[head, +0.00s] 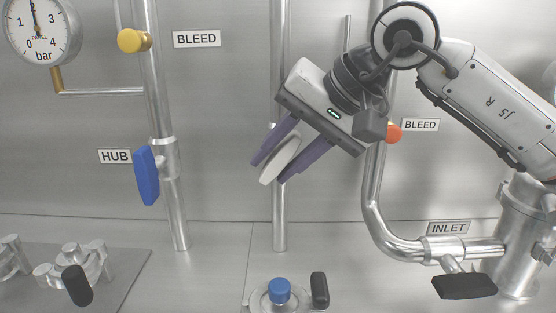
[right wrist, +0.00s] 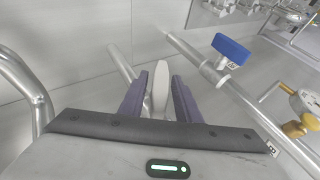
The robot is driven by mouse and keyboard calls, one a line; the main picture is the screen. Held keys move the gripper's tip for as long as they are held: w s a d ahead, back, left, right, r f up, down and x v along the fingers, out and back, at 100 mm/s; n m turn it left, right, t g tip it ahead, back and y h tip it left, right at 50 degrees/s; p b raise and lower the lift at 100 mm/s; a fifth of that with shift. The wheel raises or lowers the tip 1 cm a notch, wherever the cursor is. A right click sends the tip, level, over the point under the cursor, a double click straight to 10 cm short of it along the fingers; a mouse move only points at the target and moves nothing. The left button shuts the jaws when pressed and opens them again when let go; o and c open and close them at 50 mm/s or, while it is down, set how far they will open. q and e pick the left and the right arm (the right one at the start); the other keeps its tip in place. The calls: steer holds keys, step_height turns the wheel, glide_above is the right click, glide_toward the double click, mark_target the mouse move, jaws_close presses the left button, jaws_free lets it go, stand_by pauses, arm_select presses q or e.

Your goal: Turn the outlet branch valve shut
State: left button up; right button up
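A pale, cream-coloured lever handle (head: 280,158) sits on the middle vertical pipe (head: 279,215). No outlet label is visible, so I cannot read that this is the outlet branch valve; my gripper hides the pipe above it. My right gripper (head: 276,164) is tilted, with its two purple fingers on either side of this handle. In the right wrist view the handle (right wrist: 161,84) stands between the fingers, with narrow gaps on both sides, so the gripper looks open around it. My left gripper is not in view.
A blue HUB handle (head: 146,175) is on the left pipe. A yellow bleed knob (head: 134,41) and gauge (head: 41,30) are upper left. An orange bleed knob (head: 394,133) is close to my right gripper. A black INLET handle (head: 465,286) is lower right. A blue-capped fitting (head: 279,290) stands below.

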steer(key=shift+d, duration=0.1)
steer(key=v, duration=1)
steer(key=shift+r, duration=0.15)
